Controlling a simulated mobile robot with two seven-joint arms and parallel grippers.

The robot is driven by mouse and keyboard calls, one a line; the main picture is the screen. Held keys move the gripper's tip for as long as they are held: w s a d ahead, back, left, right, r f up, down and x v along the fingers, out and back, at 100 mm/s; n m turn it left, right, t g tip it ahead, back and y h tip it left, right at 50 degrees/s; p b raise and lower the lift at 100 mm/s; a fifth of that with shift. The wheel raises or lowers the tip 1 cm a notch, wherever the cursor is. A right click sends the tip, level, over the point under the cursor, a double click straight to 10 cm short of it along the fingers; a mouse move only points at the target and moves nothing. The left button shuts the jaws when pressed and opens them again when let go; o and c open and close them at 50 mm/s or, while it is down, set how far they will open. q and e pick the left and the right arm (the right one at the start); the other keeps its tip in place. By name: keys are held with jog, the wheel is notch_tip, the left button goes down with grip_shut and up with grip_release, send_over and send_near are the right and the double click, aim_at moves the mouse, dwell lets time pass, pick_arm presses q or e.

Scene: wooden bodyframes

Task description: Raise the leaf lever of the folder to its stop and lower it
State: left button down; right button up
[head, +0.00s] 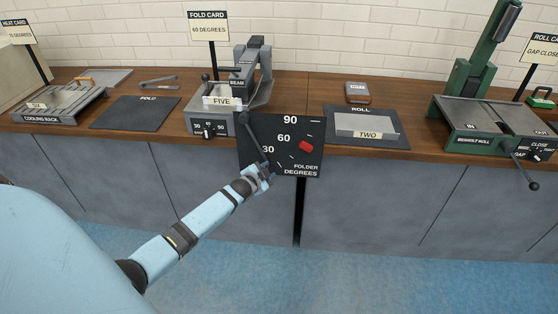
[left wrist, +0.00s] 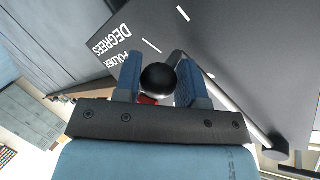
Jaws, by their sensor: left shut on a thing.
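The folder (head: 245,62) is a grey machine with a BEAM label on the bench. Its black degrees board (head: 305,128) hangs at the front, marked 30, 60 and 90, with a red marker (head: 306,146) near 60. The leaf lever (head: 255,138) slants down and right from its pivot across the board. My left gripper (head: 264,172) is at the lever's lower end. In the left wrist view its fingers (left wrist: 158,82) are shut on the lever's black ball knob (left wrist: 158,76). My right gripper is out of view.
A sheet labelled FIVE (head: 221,101) lies at the folder. The dark FOLD mat (head: 135,112) is to its left. A ROLL mat (head: 385,142) bears a plate labelled TWO (head: 366,126). A green roll machine (head: 483,110) stands right, its crank overhanging the bench edge.

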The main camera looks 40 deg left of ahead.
pick_arm(q)
jog(key=s+a+f+m+g+y+p, duration=0.1)
jog(key=s+a+f+m+g+p, duration=0.1)
jog(key=a, duration=0.4)
jog(key=shift+s+a+m+y+p, duration=0.25)
jog(key=shift+s+m+p, duration=0.25)
jog(key=shift+s, duration=0.65)
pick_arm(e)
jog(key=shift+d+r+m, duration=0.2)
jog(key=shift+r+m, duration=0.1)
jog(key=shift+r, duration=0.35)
pick_arm(q)
jog(key=c, duration=1)
grip_release()
jog(key=shift+c, duration=0.2)
jog(key=shift+a, duration=0.1)
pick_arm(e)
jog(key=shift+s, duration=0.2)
pick_arm(q)
jog(key=shift+r, duration=0.15)
